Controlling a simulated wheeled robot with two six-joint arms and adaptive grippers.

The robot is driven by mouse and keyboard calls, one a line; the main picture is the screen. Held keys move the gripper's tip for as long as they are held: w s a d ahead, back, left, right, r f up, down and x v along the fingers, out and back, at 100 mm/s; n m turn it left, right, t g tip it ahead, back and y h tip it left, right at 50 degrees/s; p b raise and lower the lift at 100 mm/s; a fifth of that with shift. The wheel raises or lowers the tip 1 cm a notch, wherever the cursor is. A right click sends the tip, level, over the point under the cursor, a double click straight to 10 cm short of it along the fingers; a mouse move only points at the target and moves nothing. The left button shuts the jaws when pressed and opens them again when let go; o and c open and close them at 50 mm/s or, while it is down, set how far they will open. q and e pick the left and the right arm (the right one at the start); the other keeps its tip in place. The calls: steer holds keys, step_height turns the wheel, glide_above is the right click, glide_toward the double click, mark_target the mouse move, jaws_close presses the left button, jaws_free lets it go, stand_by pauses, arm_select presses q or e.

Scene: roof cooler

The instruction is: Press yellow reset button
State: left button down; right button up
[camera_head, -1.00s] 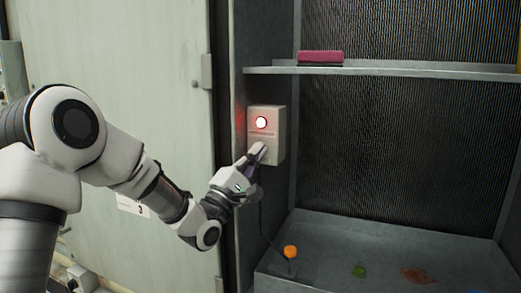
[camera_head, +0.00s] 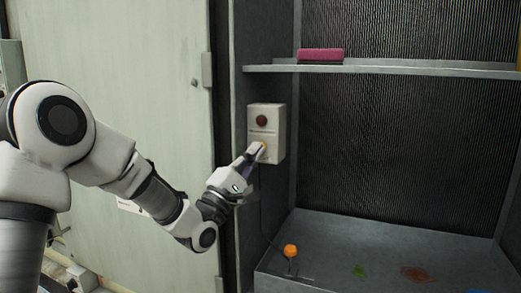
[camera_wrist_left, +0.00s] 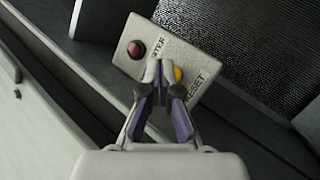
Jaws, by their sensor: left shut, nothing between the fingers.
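A pale control box (camera_head: 277,121) is fixed to the inner left wall of the cabinet. It carries a dark red lamp (camera_head: 261,121), unlit, above the yellow button. In the left wrist view the yellow reset button (camera_wrist_left: 178,74) shows beside the fingertips, next to the word RESET, with the red lamp (camera_wrist_left: 136,49) to the left. My left gripper (camera_head: 257,149) is shut and empty, its tips at the box's lower face by the button. I cannot tell whether they touch the button. The fingers partly hide the lettering. My right gripper is not in view.
A shelf (camera_head: 400,70) with a pink block (camera_head: 320,55) crosses the cabinet above the box. An orange knob (camera_head: 290,251) on a stalk stands at the tray's left. A pale door (camera_head: 150,100) is to the left. The cabinet's middle is open.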

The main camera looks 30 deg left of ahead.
arm_select(q)
steer(key=shift+s, duration=0.1)
steer(key=s+b, duration=0.1)
steer(key=s, duration=0.4)
steer(key=shift+d, duration=0.15)
stand_by(0.3)
